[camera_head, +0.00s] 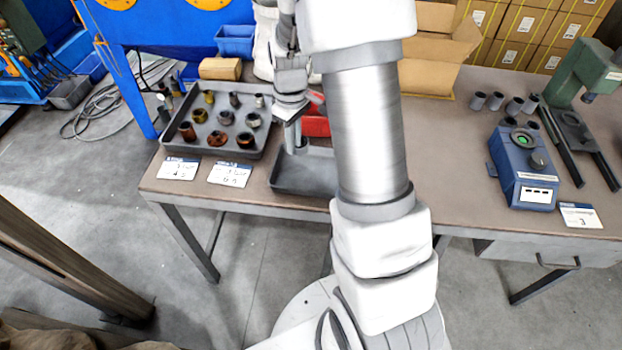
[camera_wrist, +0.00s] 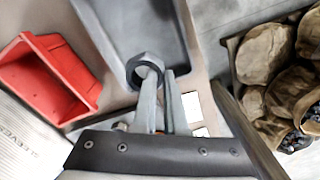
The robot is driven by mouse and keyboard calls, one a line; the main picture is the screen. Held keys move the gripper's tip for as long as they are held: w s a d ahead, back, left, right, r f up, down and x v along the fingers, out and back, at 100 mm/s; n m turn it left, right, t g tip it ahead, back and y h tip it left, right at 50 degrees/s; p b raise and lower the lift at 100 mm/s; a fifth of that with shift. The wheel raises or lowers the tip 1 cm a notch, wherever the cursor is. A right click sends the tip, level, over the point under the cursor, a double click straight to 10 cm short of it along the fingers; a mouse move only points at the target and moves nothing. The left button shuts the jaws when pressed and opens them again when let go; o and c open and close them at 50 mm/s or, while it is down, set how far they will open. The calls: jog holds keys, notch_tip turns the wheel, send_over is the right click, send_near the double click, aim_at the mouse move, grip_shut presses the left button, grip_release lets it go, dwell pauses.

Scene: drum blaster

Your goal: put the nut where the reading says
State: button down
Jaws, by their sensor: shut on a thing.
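My gripper (camera_head: 294,143) is shut on a grey hex nut (camera_wrist: 145,68), held at its fingertips; in the wrist view the gripper (camera_wrist: 163,88) has the nut in front of a shallow grey tray (camera_wrist: 128,30). In the head view this tray (camera_head: 285,187) looks empty, with my gripper above its left part. A blue device (camera_head: 523,165) with a round green dial stands at the right; its reading is too small to make out. A white card (camera_head: 580,215) beside it seems to show a 3. Two white cards (camera_head: 178,169) (camera_head: 229,174) lie at the table's front left, their print unclear.
A larger grey tray (camera_head: 262,150) at the left holds several rusty, brass and dark nuts and fittings. A red bin (camera_wrist: 68,70) stands behind the empty tray. Several grey cylinders (camera_head: 496,101) and a green press (camera_head: 590,72) are at the right. My arm hides the table's middle.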

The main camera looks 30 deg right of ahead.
jog(key=s+d+r+n+b, duration=0.1)
jog(key=s+d+n+b, duration=0.15)
jog(key=d+n, duration=0.45)
jog(key=s+d+r+n+b, duration=0.15)
jog(key=d+n+b, duration=0.25)
jog(key=d, duration=0.5)
jog(key=b, duration=0.3)
send_over(317, 180)
notch_tip(317, 180, down, 8)
jog(key=shift+f+b, duration=0.4)
jog(key=shift+f, duration=1.5)
jog(key=shift+f+b, duration=0.3)
jog(key=shift+f, duration=0.15)
jog(key=c, duration=1)
grip_release()
jog(key=shift+r, duration=0.1)
jog(key=shift+r, duration=0.1)
